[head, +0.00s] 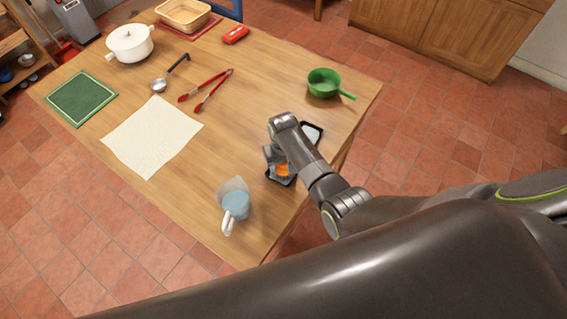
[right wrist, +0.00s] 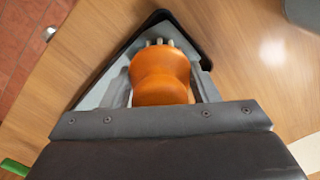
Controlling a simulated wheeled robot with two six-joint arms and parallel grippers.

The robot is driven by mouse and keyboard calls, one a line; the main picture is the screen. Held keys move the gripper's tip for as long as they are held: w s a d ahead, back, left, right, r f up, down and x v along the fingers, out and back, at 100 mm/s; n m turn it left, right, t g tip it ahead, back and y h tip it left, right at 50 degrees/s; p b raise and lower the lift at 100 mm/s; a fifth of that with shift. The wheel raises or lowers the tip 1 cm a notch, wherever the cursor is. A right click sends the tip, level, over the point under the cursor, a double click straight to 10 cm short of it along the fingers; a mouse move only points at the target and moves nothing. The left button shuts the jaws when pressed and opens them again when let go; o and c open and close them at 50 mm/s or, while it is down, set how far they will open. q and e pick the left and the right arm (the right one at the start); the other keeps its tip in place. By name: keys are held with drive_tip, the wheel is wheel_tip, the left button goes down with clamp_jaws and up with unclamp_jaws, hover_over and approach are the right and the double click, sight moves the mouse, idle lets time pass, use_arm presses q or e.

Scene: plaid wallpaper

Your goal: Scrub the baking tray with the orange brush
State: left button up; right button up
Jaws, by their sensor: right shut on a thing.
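The baking tray (head: 314,132) lies near the table's right edge in the head view, with a dark rim and grey inside. My right arm hides its middle. My right gripper (head: 280,165) is over the tray and shut on the orange brush (head: 283,171). In the right wrist view the orange brush (right wrist: 160,77) sits between the two fingers, with pale bristles at its far end. The bristles are over a corner of the tray (right wrist: 158,19); I cannot tell whether they touch it. My left gripper is not in view.
A blue-grey jug (head: 236,205) stands left of the tray near the front edge. A green pan (head: 323,82) is behind it. Red tongs (head: 206,88), a ladle (head: 160,85), a white cloth (head: 152,137) and a white pot (head: 130,43) lie farther left. The table's middle is clear.

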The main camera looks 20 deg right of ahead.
drive_tip(key=shift+f+b, duration=0.3)
drive_tip(key=shift+f, duration=0.05)
idle(0.7)
